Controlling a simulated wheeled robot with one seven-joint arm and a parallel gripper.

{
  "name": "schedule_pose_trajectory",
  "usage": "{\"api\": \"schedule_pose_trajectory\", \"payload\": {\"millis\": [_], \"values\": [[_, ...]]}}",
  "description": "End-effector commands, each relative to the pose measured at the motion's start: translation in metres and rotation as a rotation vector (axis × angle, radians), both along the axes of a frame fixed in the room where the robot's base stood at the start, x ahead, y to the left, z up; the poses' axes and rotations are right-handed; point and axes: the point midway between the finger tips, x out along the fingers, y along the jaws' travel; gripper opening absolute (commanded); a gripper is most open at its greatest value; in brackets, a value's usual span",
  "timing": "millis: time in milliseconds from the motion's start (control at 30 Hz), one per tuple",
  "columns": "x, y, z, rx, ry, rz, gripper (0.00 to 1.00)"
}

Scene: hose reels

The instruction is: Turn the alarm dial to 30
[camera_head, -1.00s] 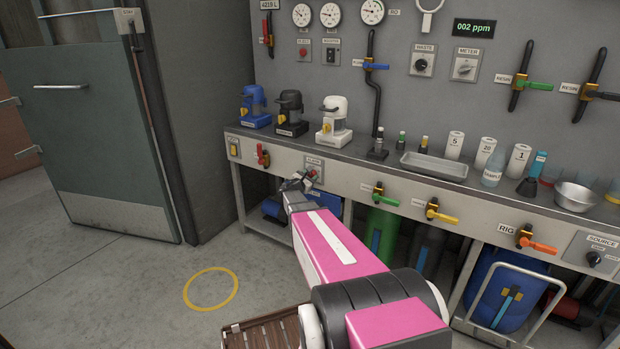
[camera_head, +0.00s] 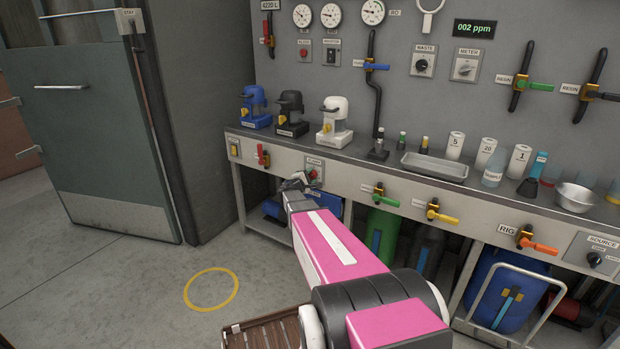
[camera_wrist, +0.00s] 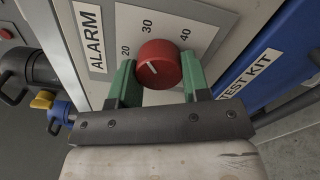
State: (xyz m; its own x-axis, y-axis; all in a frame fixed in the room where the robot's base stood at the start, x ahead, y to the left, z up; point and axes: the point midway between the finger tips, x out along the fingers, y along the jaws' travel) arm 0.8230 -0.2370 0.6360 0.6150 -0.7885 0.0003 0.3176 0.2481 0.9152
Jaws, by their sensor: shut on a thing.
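The alarm dial is a red round knob (camera_wrist: 158,66) on a pale plate marked ALARM (camera_wrist: 92,38), with the numbers 20, 30 and 40 around it. A short white line lies slantwise on its face; I cannot tell for sure which number it points to. My gripper (camera_wrist: 158,72) has its two green fingers on opposite sides of the knob, shut on it. In the head view my gripper (camera_head: 296,183) is at the bench's front panel, and the dial (camera_head: 312,174) shows small and partly hidden beside it.
A blue TEST KIT box (camera_wrist: 262,65) is close to the right of the dial in the wrist view. A red-handled valve (camera_head: 263,155) is on the panel left of my gripper. Coloured pump heads (camera_head: 290,113) stand on the bench above. The floor at left is clear.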

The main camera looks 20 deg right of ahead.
Motion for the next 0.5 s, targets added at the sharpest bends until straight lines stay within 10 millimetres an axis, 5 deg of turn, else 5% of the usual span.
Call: {"api": "schedule_pose_trajectory", "payload": {"millis": [500], "values": [[-0.0001,-0.0001,0.0000,0.094,-0.119,0.000,0.20]]}}
